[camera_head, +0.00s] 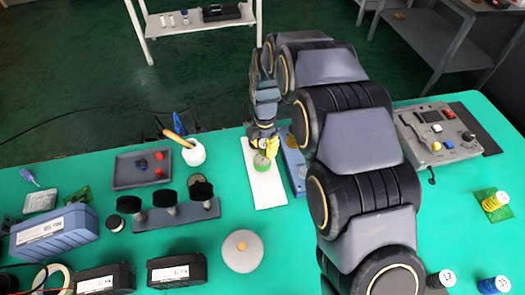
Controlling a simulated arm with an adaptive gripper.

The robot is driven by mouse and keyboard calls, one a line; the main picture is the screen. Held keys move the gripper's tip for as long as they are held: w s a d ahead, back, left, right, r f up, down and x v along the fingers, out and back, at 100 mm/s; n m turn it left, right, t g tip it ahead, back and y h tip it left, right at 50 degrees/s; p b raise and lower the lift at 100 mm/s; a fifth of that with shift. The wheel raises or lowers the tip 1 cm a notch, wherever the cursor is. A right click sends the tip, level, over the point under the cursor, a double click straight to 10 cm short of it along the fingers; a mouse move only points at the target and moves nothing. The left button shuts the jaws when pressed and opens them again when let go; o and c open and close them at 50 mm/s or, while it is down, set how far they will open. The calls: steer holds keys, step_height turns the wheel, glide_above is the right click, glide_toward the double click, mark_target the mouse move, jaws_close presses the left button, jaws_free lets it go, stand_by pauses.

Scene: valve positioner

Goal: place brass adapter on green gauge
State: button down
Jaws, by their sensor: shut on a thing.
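My gripper (264,139) is above a white board (267,192) near the middle of the table. It is shut on a yellow brass-coloured piece, the brass adapter (269,145), which is partly hidden by the fingers. A round green piece, which looks like the green gauge (261,160), is directly below on the far part of the board. The adapter overlaps the gauge in this view; I cannot tell whether they touch.
A blue block (292,160) lies right beside the board. On the left are a white cup (193,152), a rack with black knobs (172,217) and a grey tray (125,172). A round grey lid (241,251) lies in front. A control box (437,134) stands at right.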

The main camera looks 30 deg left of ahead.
mark_target(263, 160)
steer(key=shift+w+a+f, duration=0.3)
steer(key=shift+f, duration=0.2)
steer(key=shift+w+a+f, duration=0.25)
steer(key=shift+f, duration=0.3)
steer(key=shift+w+a+f, duration=0.3)
steer(key=shift+f, duration=1.6)
steer(key=c, duration=0.9)
jaws_free()
steer(key=shift+f, duration=0.15)
steer(key=shift+c, duration=0.2)
step_height(263, 160, up, 12)
